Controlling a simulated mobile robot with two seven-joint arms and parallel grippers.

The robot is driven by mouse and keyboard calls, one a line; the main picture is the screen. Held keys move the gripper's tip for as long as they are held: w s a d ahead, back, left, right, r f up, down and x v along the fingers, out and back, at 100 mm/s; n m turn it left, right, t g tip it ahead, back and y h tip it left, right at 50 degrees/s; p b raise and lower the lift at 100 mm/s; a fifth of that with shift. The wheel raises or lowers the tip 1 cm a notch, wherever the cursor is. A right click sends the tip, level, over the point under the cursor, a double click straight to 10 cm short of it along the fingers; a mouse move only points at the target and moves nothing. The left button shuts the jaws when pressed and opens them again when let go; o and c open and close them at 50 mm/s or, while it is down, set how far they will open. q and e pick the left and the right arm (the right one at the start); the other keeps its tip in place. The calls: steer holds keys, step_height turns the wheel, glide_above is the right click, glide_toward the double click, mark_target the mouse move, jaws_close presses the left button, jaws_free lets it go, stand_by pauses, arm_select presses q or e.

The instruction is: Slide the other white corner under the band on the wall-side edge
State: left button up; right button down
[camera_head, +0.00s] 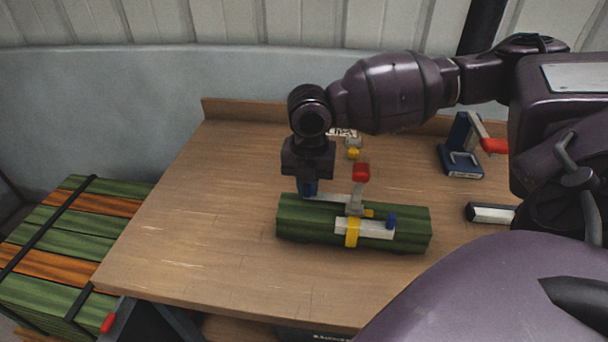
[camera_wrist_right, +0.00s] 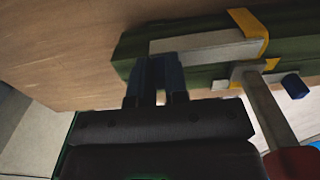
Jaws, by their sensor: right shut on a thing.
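A green ribbed bundle (camera_head: 290,225) lies on the table, with a yellow band (camera_head: 352,233) around it and a red-tipped lever (camera_head: 360,174) upright at the band. One white corner (camera_head: 378,229) with a blue peg (camera_head: 391,220) sits on the near edge at the band. The other white corner (camera_head: 333,198) lies along the wall-side edge. My right gripper (camera_head: 308,185) points down at its left part, shut on it. In the wrist view, the right gripper (camera_wrist_right: 160,80) is beside a white strip (camera_wrist_right: 200,47) reaching the yellow band (camera_wrist_right: 250,32); whether its end is underneath is unclear. My left gripper is out of view.
A blue stand (camera_head: 462,160) with a red handle is at the back right. A small yellow-and-white item (camera_head: 353,150) is behind the bundle. A white-and-black bar (camera_head: 490,213) lies to the right. The left part of the wooden table (camera_head: 200,220) is clear.

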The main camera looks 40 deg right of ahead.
steer(key=shift+s+d+r+p, duration=0.15)
steer(key=shift+s+d+p, duration=0.3)
steer(key=shift+s+d, duration=0.45)
steer(key=shift+s, duration=0.15)
steer(key=shift+s, duration=0.1)
steer(key=c, duration=1.1)
jaws_free()
steer(key=shift+o, duration=0.2)
